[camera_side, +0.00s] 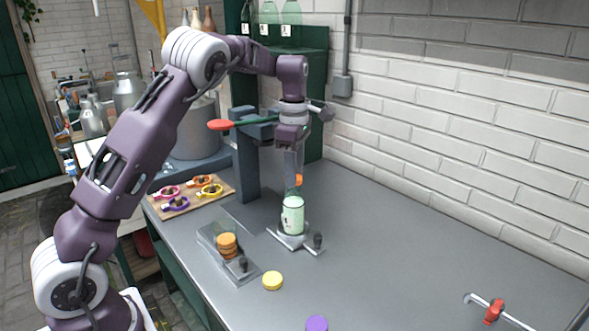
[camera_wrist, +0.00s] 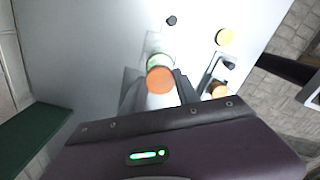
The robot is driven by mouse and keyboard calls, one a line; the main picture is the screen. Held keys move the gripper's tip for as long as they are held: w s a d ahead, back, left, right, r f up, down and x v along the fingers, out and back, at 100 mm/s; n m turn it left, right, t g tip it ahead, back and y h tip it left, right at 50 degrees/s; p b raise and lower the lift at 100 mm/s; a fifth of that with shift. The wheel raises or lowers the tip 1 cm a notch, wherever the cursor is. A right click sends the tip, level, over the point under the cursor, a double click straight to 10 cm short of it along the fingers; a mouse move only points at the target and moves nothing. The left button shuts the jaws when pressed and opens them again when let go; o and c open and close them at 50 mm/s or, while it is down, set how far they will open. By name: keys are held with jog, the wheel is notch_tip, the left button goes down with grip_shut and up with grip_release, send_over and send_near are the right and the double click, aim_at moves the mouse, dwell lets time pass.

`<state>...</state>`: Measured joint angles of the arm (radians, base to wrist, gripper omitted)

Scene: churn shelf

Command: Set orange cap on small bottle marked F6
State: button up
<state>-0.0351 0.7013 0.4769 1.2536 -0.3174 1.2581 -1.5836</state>
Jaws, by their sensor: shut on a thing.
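My gripper (camera_side: 297,181) points straight down, shut on an orange cap (camera_side: 299,178). In the wrist view the cap (camera_wrist: 160,80) sits between the fingertips of my gripper (camera_wrist: 158,84). A small pale green bottle (camera_side: 293,215) with a white label stands upright in a grey holder (camera_side: 289,240), just below the cap. A small gap shows between cap and bottle in the side view. In the wrist view the cap hides most of the bottle (camera_wrist: 155,60). The label's marking is too small to read.
A rack with stacked orange caps (camera_side: 227,246) stands left of the bottle. A yellow cap (camera_side: 272,281) and a purple cap (camera_side: 317,323) lie in front. A grey post with a red-ended lever (camera_side: 221,125) stands close behind my gripper.

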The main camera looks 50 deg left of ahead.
jog(key=shift+f, duration=0.2)
dwell(0.5)
jog(key=shift+f, duration=0.2)
jog(key=o, duration=1.4)
jog(key=shift+c, duration=0.2)
jog(key=shift+c, duration=0.6)
jog(key=shift+r, duration=0.15)
